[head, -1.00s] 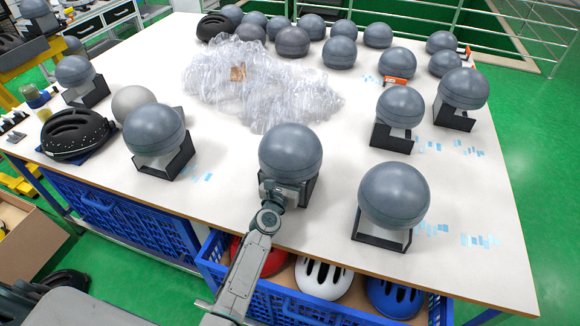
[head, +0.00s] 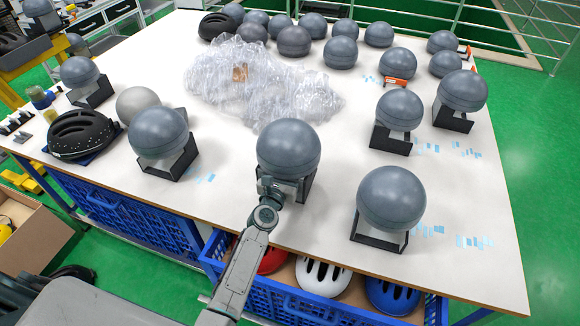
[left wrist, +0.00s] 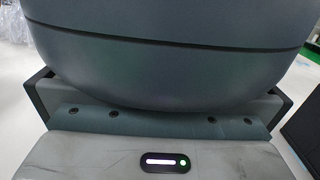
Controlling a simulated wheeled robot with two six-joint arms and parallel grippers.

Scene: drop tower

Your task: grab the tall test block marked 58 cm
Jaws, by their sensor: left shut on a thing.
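The grey ball-topped test block (head: 288,147) at the front middle of the white table has a dark cradle-like stand under its round head. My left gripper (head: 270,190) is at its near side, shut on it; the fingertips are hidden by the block. In the left wrist view the block's grey rounded head (left wrist: 180,65), with a dark seam, fills the upper part, close above my gripper. Whether its stand is clear of the table is hard to tell. No 58 cm marking is legible. My right gripper is not in view.
Similar blocks stand at the front left (head: 159,134) and front right (head: 391,198), with several more behind. A heap of clear plastic wrap (head: 265,85) lies behind the held block. A black helmet (head: 80,135) is at left. A blue crate (head: 262,292) of helmets is below the table edge.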

